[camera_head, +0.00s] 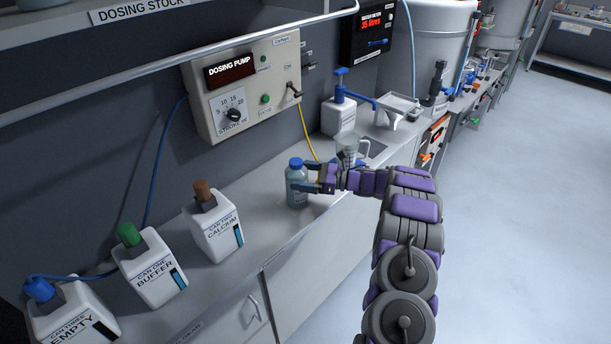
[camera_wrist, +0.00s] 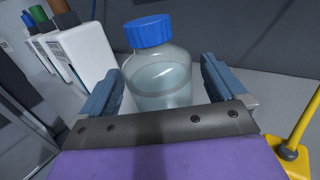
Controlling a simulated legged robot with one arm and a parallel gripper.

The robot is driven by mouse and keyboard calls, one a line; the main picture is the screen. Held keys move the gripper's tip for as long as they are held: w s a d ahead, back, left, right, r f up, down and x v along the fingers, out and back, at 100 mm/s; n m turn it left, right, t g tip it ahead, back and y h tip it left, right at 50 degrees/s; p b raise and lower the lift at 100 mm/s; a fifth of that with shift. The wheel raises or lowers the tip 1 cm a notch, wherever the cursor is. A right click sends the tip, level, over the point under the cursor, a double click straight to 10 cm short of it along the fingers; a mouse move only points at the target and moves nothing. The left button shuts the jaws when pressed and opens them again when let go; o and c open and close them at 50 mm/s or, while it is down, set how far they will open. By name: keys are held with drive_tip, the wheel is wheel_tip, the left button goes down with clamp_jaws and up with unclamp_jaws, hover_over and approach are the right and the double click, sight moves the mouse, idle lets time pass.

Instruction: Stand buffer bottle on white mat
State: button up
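The buffer bottle (camera_head: 296,190) is clear with a blue cap and stands upright on the grey counter. In the wrist view the bottle (camera_wrist: 158,82) sits between my fingers, partly filled with pale liquid, with its base hidden by the gripper. My gripper (camera_head: 305,188) reaches in from the right at the bottle's height, one finger on each side. In the wrist view my gripper (camera_wrist: 162,80) shows a gap between the bottle and the right finger; the left finger is very close to the glass. I cannot clearly make out a white mat.
A clear beaker (camera_head: 350,148) stands just behind my gripper. A white pump bottle (camera_head: 339,116) is farther back. White cans for calcium (camera_head: 215,228), buffer (camera_head: 150,270) and empty (camera_head: 72,314) line the counter at left. The dosing pump (camera_head: 245,85) hangs on the wall.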

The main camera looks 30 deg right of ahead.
drive_tip(key=a, duration=0.3)
drive_tip(key=shift+a+r, duration=0.1)
drive_tip(key=shift+r, duration=0.15)
drive_tip(key=shift+d, duration=0.3)
drive_tip(key=p, duration=0.2)
approach(293, 177)
drive_tip(key=d+f, duration=0.2)
drive_tip(key=d, duration=0.2)
drive_tip(key=w+a+r+m+t+h, duration=0.1)
drive_tip(key=w+r+m+t+h, duration=0.5)
drive_tip(key=w+r+m, duration=0.6)
wheel_tip(293, 177, up, 12)
drive_tip(key=w+a+m+g+h, duration=0.1)
drive_tip(key=m+h, duration=0.9)
drive_tip(key=m, duration=0.2)
drive_tip(key=s+a+f+m+g, duration=0.3)
drive_tip(key=s+a+m+g, duration=0.2)
drive_tip(key=s, duration=1.3)
drive_tip(key=s+a+f+m+g, duration=0.4)
drive_tip(key=s+a+m, duration=0.6)
drive_tip(key=s, duration=0.9)
drive_tip(key=s+a+f+m+g+y, duration=0.1)
drive_tip(key=s+a+f+m+g, duration=0.3)
drive_tip(key=s+a, duration=0.9)
drive_tip(key=shift+s+a+f+m+g, duration=0.1)
drive_tip(key=shift+s+m+g, duration=0.95)
drive_tip(key=shift+s, duration=0.4)
drive_tip(key=shift+s+f+m+g, duration=0.1)
drive_tip(key=shift+s+m+g, duration=0.75)
drive_tip(key=shift+s+g, duration=0.45)
